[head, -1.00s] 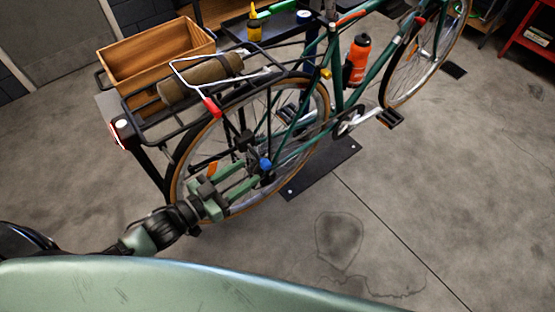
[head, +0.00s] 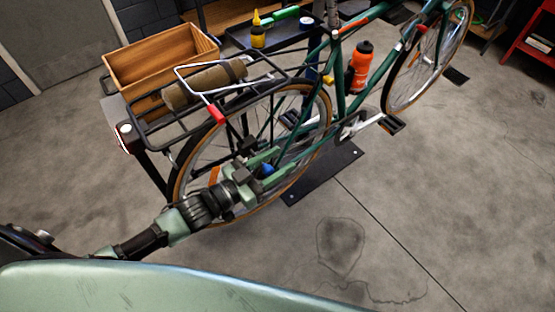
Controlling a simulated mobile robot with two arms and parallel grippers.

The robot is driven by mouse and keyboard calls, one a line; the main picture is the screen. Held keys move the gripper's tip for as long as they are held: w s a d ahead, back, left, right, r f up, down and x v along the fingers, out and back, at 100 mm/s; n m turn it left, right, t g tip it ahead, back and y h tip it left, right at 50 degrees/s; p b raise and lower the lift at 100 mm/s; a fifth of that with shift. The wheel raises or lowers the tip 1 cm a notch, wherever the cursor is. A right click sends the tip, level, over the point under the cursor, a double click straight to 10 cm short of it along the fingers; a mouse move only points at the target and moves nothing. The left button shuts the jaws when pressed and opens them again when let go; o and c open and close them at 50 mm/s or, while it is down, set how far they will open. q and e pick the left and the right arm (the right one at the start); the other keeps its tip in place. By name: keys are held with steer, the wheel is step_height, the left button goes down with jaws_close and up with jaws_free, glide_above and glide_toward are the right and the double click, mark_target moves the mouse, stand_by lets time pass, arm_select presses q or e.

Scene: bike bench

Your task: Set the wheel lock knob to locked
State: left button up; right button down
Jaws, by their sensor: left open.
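The wheel lock knob appears to be the small blue part (head: 267,170) near the hub of the rear wheel (head: 178,185). My left gripper (head: 268,164) is at the hub, with its green fingers apart on either side of the blue part. I cannot tell whether the fingers touch it. The knob's setting is too small and too covered to read. The green bicycle (head: 338,75) stands upright. My right gripper is not in view.
A rear rack (head: 150,129) with a rolled bundle (head: 190,88) is above the wheel. A wooden crate (head: 150,68) stands behind it. An orange bottle (head: 360,62) is on the frame. A black floor plate (head: 325,175) lies below.

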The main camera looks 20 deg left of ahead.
arm_select(q)
jaws_close()
steer(key=shift+s+d+f, duration=0.1)
steer(key=shift+f, duration=0.05)
stand_by(1.3)
